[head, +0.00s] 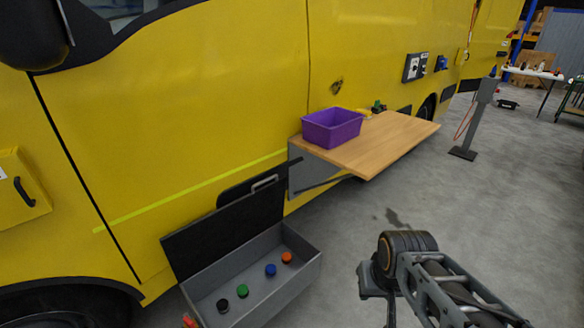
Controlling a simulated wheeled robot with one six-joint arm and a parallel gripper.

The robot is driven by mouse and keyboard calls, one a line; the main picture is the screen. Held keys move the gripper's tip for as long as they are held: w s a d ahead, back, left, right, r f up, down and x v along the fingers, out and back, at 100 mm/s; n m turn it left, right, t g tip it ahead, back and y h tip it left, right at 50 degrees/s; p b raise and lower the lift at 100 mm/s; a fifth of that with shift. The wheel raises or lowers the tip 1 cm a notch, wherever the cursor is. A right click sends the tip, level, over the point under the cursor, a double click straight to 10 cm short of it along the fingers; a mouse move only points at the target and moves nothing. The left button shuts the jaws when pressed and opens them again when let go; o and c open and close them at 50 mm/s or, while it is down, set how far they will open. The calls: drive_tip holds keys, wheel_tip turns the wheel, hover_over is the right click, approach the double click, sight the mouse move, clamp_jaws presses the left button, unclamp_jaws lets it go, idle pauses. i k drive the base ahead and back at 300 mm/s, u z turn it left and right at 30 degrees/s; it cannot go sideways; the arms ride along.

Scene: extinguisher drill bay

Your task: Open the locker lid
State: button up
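The locker is a long grey open-topped box (300,290) on the floor beside the yellow van, at the lower middle left. Its dark lid (225,235) stands raised and tilted back towards the van, so the inside is visible. A light grey handle (264,183) shows near the lid's upper edge. Inside lie small round pieces: black (222,305), green (242,291), blue (270,270) and orange (287,257). My arm is at the lower right, apart from the locker. I see no gripper fingers.
A wooden fold-out shelf (385,143) on the van's side holds a purple bin (332,127) and small items. A grey post (476,120) stands on the right. An orange-red object (189,321) is at the bottom edge by the locker. Concrete floor is clear between shelf and post.

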sight(189, 251)
drive_tip(key=u, duration=0.35)
drive_tip(key=i, duration=1.1)
drive_tip(key=u, duration=0.75)
